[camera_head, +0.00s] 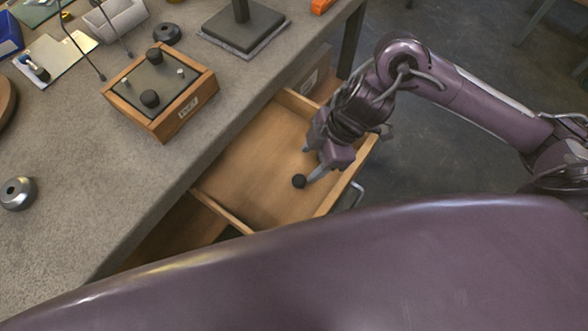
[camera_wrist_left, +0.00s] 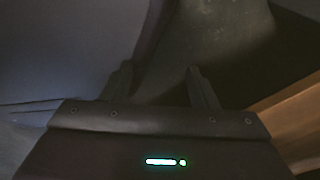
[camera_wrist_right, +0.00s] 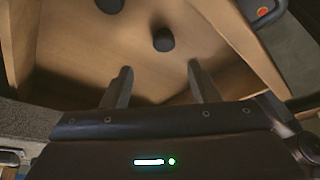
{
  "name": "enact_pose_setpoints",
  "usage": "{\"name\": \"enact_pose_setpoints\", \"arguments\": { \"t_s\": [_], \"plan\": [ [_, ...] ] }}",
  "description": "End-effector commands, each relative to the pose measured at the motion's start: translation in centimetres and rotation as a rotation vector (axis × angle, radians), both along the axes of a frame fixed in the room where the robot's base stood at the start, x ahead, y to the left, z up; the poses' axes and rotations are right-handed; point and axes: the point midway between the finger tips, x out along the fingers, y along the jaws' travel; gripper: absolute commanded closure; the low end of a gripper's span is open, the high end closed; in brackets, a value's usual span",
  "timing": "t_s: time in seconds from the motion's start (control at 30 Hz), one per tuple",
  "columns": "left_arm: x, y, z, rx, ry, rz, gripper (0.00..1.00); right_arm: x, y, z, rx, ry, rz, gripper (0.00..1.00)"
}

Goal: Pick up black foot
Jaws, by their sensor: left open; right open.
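A small black foot (camera_head: 299,181) stands on the floor of the open wooden drawer (camera_head: 250,175). It also shows in the right wrist view (camera_wrist_right: 163,40), just beyond and between the fingertips. Another dark round piece (camera_wrist_right: 110,4) is cut off at the top of that view. My right gripper (camera_head: 311,164) is open and empty over the drawer, its fingers pointing down close to the foot. Neither finger visibly holds it. My left gripper (camera_wrist_left: 160,70) is open and empty; it is out of the head view.
A wooden box (camera_head: 170,122) with black knobs on its dark top stands on the grey table (camera_head: 90,180). A metal ring (camera_head: 18,193) lies at the left. The drawer's walls surround the foot. An orange item (camera_wrist_right: 258,10) shows beyond the drawer.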

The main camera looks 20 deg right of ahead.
Motion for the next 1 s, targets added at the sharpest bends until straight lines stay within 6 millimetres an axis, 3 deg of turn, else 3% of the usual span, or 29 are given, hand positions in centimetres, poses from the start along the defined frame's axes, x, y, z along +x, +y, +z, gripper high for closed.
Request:
{"name": "enact_pose_setpoints", "arguments": {
  "t_s": [0.27, 0.53, 0.7, 0.87, 1.0],
  "plan": [
    [-2.4, 0.0, -0.7, 0.002, 0.044, 0.001, 0.47, -0.3, 0.9, -2.8, -0.007, 0.007, 0.005, 0.46],
    [0.2, -0.6, -0.7, -0.002, 0.023, 0.004, 0.47, -0.3, 2.1, -6.6, -0.006, 0.007, 0.005, 0.46],
    [1.9, -0.8, -0.3, -0.003, 0.007, 0.007, 0.47, -0.2, 2.4, -7.3, -0.006, 0.003, 0.004, 0.46],
    [2.2, -0.8, -0.2, -0.003, 0.004, 0.007, 0.47, -0.2, 2.4, -7.2, -0.006, 0.003, 0.004, 0.46],
    [1.9, -0.7, -0.3, -0.002, 0.007, 0.007, 0.47, -0.2, 2.4, -7.2, -0.006, 0.003, 0.004, 0.61]
  ]
}}
